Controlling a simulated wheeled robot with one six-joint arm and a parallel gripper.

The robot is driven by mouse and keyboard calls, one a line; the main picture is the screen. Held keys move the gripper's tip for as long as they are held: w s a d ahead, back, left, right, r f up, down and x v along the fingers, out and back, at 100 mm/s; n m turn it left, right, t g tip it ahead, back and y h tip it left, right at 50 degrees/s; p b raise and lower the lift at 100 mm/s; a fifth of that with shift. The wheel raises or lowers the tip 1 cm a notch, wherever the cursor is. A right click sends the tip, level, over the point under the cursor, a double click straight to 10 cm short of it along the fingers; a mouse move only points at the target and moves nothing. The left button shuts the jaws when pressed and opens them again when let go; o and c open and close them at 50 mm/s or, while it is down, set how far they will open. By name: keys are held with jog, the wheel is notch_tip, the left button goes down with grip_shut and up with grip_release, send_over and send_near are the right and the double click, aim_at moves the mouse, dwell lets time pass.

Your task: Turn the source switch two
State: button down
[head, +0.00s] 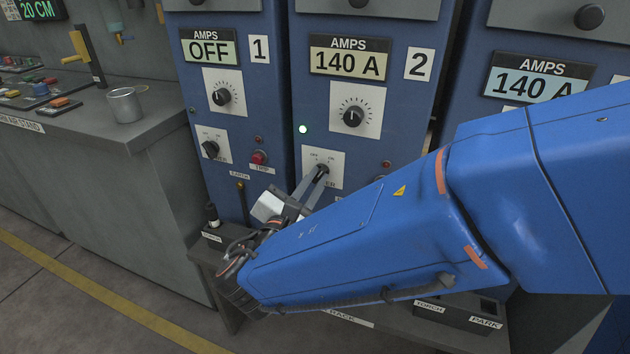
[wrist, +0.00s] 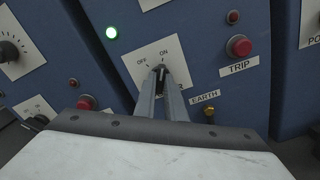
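Source two (head: 300,85) is the blue cabinet marked 2, its display (head: 348,62) reading 140 A. Its source switch (head: 322,167) is a small black knob on a white plate, largely covered by my fingertips. In the wrist view, the switch (wrist: 160,72) sits below the OFF and ON marks, OFF to the left and ON to the right. My gripper (wrist: 160,80) has one grey finger on each side of the knob and looks shut on it. It also shows in the head view (head: 318,176). The knob's exact pointing is hard to tell. A green lamp (head: 303,129) is lit.
Source one (head: 228,110) at the left reads OFF. Another blue unit at the right reads 140 A (head: 528,84). A red TRIP button (wrist: 238,46) and a brass EARTH post (wrist: 209,114) are right of the switch.

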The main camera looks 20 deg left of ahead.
jog(key=shift+n, duration=0.3)
jog(key=n, duration=1.1)
jog(key=shift+d, duration=0.1)
jog(key=shift+n, duration=0.4)
dwell(0.4)
jog(key=c, duration=1.8)
grip_release()
jog(key=s, duration=0.5)
jog(key=s+a, duration=0.1)
jog(key=s, duration=1.1)
jog(key=shift+s+a, duration=0.15)
jog(key=shift+s, duration=0.05)
